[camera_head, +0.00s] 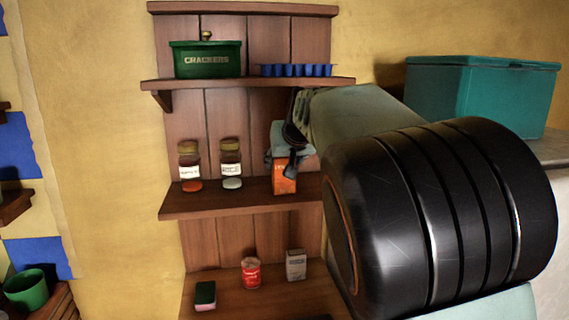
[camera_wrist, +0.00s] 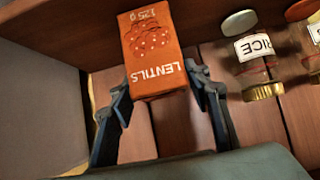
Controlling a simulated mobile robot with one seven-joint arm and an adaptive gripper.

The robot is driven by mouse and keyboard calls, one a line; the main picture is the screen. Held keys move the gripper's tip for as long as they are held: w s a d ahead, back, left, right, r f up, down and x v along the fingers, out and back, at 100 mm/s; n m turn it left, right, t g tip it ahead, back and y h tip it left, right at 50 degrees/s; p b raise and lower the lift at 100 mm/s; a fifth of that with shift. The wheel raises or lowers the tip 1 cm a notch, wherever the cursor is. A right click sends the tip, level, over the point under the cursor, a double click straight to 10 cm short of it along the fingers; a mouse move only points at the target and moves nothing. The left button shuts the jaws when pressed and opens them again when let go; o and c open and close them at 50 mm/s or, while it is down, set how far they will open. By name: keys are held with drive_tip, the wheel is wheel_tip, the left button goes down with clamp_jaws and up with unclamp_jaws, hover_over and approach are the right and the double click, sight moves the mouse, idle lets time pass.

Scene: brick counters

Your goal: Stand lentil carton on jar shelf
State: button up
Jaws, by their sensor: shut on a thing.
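The orange lentil carton (camera_head: 285,182) is at the right part of the middle shelf (camera_head: 240,202), which holds the jars. It looks upright, with its base at the shelf board; I cannot tell whether it touches the board. In the wrist view the carton (camera_wrist: 153,48) shows its LENTILS label upside down, between the two fingers. My gripper (camera_head: 287,157) is shut on the carton from above and hides its upper part in the head view. My gripper also shows in the wrist view (camera_wrist: 162,84).
Two jars, one with orange contents (camera_head: 190,168) and a rice jar (camera_head: 231,165), stand left of the carton with a gap between. A blue tray (camera_head: 297,70) and green crackers tin (camera_head: 207,60) sit above. A can (camera_head: 251,272) and small box (camera_head: 296,265) stand below.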

drive_tip(key=shift+f, duration=0.15)
drive_tip(key=o, duration=1.3)
drive_tip(key=shift+c, duration=0.2)
drive_tip(key=shift+r, duration=0.3)
drive_tip(key=b+v, duration=0.1)
drive_tip(key=v, duration=1)
drive_tip(key=s+d+f+m+g, duration=0.2)
drive_tip(key=s+d+f, duration=0.5)
drive_tip(key=s+d, duration=0.35)
drive_tip(key=s+d+f+g+h, duration=0.1)
drive_tip(key=s+d+f, duration=0.2)
drive_tip(key=s+f, duration=0.5)
drive_tip(key=s+d+f+m+g+h, duration=0.1)
drive_tip(key=s+d+f, duration=0.3)
drive_tip(key=s+f, duration=0.4)
drive_tip(key=s+h, duration=0.1)
drive_tip(key=s, duration=0.5)
drive_tip(key=shift+s+f+g, duration=0.2)
drive_tip(key=shift+f+g, duration=0.1)
drive_tip(key=shift+f, duration=0.05)
